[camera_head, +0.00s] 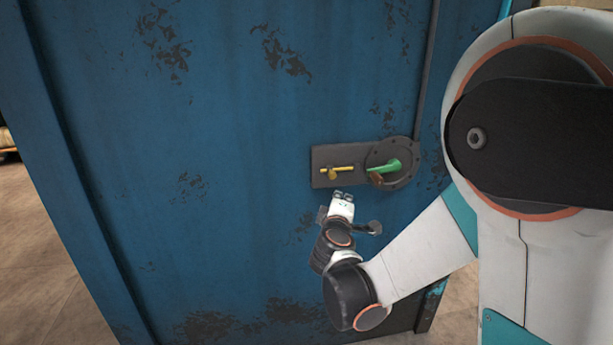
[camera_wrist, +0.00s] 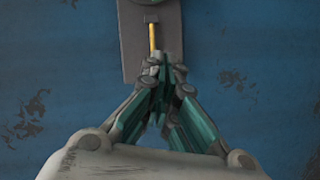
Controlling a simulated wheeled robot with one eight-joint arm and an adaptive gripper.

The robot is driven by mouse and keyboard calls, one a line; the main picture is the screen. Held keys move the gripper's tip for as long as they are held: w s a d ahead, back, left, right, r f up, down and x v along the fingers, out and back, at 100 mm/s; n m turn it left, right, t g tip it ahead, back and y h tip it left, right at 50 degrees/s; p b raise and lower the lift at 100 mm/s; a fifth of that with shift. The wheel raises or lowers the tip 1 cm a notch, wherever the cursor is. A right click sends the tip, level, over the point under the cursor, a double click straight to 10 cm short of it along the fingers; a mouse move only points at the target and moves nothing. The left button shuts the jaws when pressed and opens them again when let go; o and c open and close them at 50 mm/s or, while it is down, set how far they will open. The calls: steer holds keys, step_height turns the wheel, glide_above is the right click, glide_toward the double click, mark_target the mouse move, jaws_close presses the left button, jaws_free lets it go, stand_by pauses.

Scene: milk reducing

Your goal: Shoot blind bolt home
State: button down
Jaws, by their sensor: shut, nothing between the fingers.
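The blind bolt is a thin yellow rod (camera_head: 345,169) with a small downward handle near its left end. It lies horizontally on a dark grey plate (camera_head: 318,160) on the blue door. In the wrist view the yellow rod (camera_wrist: 152,40) runs upright, and its lower end is hidden behind my fingertips. My gripper (camera_head: 342,196) is just below the plate in the head view. In the wrist view my gripper (camera_wrist: 158,68) has its fingertips together, empty, in front of the plate's lower part. I cannot tell whether they touch the bolt.
Right of the bolt, a round dark flange (camera_head: 404,180) carries a green lever (camera_head: 386,167) and a small brown piece. The blue door (camera_head: 230,120) has worn patches and is otherwise flat around the plate. My arm covers the right side of the head view.

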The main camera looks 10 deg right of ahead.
steer(key=w+a+f+n+t+y+p, duration=0.2)
steer(key=w+a+f+n+t, duration=0.1)
steer(key=a+n, duration=0.3)
steer(key=shift+w+a+f, duration=0.45)
steer(key=shift+w+a, duration=0.35)
steer(key=shift+a, duration=0.4)
steer(key=w+d+r, duration=0.1)
steer(key=w+d, duration=0.4)
steer(key=w, duration=0.5)
steer(key=shift+d, duration=0.35)
steer(key=shift+w+d, duration=0.1)
